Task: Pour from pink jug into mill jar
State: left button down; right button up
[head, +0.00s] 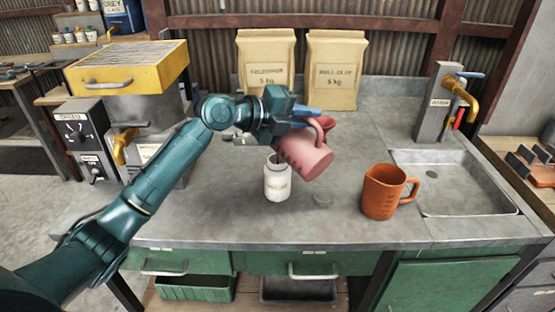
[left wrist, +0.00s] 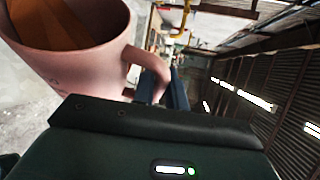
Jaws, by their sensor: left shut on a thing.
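The pink jug (head: 304,154) is held in the air by its handle, tilted with its mouth toward the lower left. My left gripper (head: 312,113) is shut on the handle. The white mill jar (head: 277,182) stands upright on the counter, open at the top, below and to the left of the jug. In the left wrist view the pink jug (left wrist: 85,58) fills the upper left, with orange-brown content inside. No stream between jug and jar can be made out. My right gripper is not in view.
An orange jug (head: 383,192) stands on the counter (head: 340,228) right of the jar, beside the sink (head: 455,183) and tap (head: 463,95). Two paper sacks (head: 335,70) stand behind. A yellow-topped machine (head: 135,75) is at the left.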

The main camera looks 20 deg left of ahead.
pick_arm(q)
jog(key=shift+a, duration=0.1)
jog(key=shift+w+a+f+b, duration=0.15)
jog(key=shift+w+a+b, duration=0.1)
jog(key=shift+b, duration=0.5)
jog(key=shift+a+n, duration=0.1)
jog(key=shift+n, duration=0.2)
jog(key=shift+a+h+b, duration=0.1)
jog(key=shift+h+b, duration=0.2)
jog(key=shift+w+a+f+b, duration=0.1)
jog(key=shift+f+b, duration=0.1)
jog(key=shift+b, duration=0.15)
jog(key=shift+w+a+f+n+h+b, duration=0.25)
jog(key=shift+a+f+n+h+b, duration=0.25)
jog(key=shift+b, duration=0.5)
